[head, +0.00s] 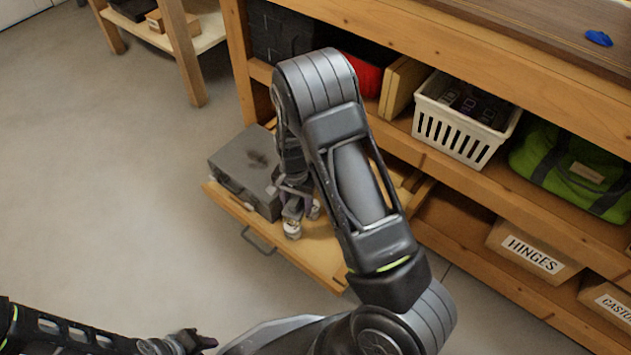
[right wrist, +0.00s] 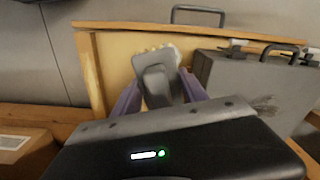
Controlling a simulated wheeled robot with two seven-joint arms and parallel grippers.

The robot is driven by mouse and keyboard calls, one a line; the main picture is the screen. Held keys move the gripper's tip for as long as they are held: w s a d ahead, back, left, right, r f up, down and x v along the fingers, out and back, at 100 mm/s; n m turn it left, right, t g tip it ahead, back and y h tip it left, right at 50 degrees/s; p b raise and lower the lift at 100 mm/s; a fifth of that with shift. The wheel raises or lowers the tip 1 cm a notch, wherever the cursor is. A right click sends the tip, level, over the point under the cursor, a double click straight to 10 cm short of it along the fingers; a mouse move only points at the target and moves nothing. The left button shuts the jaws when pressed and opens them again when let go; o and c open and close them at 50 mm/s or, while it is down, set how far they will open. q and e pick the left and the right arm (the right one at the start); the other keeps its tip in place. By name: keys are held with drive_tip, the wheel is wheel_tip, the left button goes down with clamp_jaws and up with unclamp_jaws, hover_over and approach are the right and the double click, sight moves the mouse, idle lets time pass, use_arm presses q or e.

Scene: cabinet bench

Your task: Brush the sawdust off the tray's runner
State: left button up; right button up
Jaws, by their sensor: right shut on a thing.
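The wooden pull-out tray (head: 318,262) is drawn out from the lower cabinet, with a metal handle on its front edge. It also shows in the right wrist view (right wrist: 113,70). My right gripper (head: 302,207) is over the tray, shut on a grey-handled brush (right wrist: 157,78) with pale bristles. The brush's light end (head: 292,229) shows low by the tray's surface; I cannot tell whether it touches. My right arm hides much of the tray and its runner, and I cannot make out sawdust. My left gripper (head: 192,342) is at the lower left, away from the tray; its jaws are unclear.
A grey toolbox (head: 236,178) with a dark smudge stands on the tray, beside my right gripper. It shows in the right wrist view (right wrist: 235,85). The shelf above holds a white basket (head: 455,140) and a green bag (head: 560,165). Floor left of the tray is clear.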

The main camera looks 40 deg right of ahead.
drive_tip(key=w+a+r+n, duration=0.3)
drive_tip(key=w+r, duration=0.1)
drive_tip(key=r, duration=0.4)
drive_tip(key=w+a+r+n, duration=0.3)
drive_tip(key=w+r+n, duration=0.1)
drive_tip(key=r, duration=0.5)
drive_tip(key=w+a+r+n, duration=0.3)
drive_tip(key=w+r+n, duration=0.1)
drive_tip(key=r, duration=0.4)
drive_tip(key=shift+a+r, duration=0.25)
drive_tip(key=shift+a, duration=0.1)
